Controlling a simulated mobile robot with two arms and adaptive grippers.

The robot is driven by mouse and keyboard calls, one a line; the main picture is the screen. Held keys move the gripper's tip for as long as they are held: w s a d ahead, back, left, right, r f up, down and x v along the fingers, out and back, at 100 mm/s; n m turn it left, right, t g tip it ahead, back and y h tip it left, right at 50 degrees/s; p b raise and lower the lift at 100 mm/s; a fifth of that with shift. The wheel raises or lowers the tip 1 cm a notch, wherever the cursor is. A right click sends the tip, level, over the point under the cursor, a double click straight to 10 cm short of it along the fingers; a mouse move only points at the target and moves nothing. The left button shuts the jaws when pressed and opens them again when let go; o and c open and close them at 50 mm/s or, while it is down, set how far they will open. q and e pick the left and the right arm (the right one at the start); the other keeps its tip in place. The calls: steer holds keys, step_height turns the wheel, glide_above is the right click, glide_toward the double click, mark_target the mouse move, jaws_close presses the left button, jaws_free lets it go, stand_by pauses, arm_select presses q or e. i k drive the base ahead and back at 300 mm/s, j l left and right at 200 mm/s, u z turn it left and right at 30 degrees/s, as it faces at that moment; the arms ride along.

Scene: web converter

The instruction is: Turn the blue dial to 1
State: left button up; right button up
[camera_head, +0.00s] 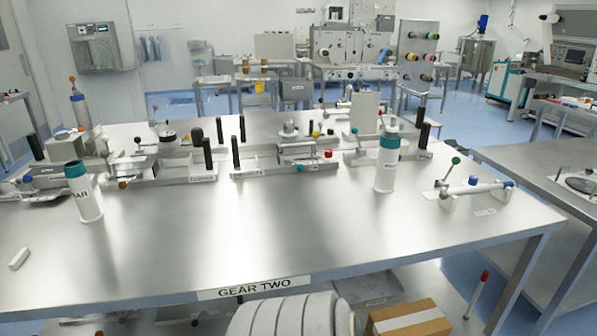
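No numbered dial can be made out clearly. A small blue knob (473,181) sits on a white roller fixture (468,191) at the right end of the steel table. A second small blue part (27,179) shows on a metal fixture at the far left of the table. Any markings on these are too small to read, so I cannot tell which is the dial or its setting. Neither of my grippers is in view.
White bottles with teal caps stand at left (87,202) and right (386,165). Several fixtures with upright black handles line the back. Another steel table (545,165) stands at right.

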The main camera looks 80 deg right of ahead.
mark_target(473, 180)
steer(key=z, duration=3.9)
